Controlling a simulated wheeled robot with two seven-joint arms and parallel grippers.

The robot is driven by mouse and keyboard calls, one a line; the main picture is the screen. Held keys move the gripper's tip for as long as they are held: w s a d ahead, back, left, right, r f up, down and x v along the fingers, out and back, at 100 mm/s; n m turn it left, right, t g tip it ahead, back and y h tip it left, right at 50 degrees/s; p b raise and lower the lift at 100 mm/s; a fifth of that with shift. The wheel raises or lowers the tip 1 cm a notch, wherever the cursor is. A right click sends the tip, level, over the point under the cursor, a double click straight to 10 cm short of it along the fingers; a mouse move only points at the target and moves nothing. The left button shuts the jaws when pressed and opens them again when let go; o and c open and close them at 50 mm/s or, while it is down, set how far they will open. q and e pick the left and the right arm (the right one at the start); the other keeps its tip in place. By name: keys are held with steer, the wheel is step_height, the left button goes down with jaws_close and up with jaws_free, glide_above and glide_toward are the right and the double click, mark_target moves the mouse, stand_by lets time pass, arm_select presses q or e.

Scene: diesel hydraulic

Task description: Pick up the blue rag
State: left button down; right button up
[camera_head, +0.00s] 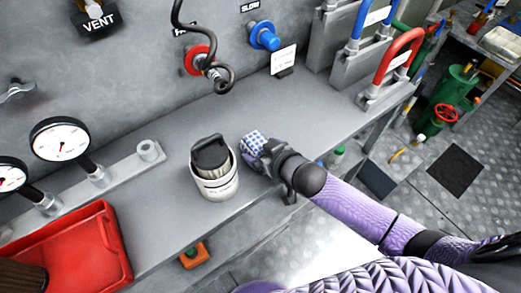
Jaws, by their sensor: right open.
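The blue rag (252,141) is a small blue-and-white checked cloth on the grey bench, just right of a white canister. My right gripper (261,152) is at the rag, coming in from the lower right. Its dark fingers cover the rag's near right side, so I cannot tell whether they touch it. The right gripper is open. My left gripper is not in view.
The white canister (217,186) with a dark handle stands close left of my right gripper. A red tray (88,250) lies at the lower left. Gauges, valves and a hanging dark hook (222,75) line the back.

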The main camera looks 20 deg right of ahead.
steer(key=c, duration=1)
steer(key=shift+r, duration=0.15)
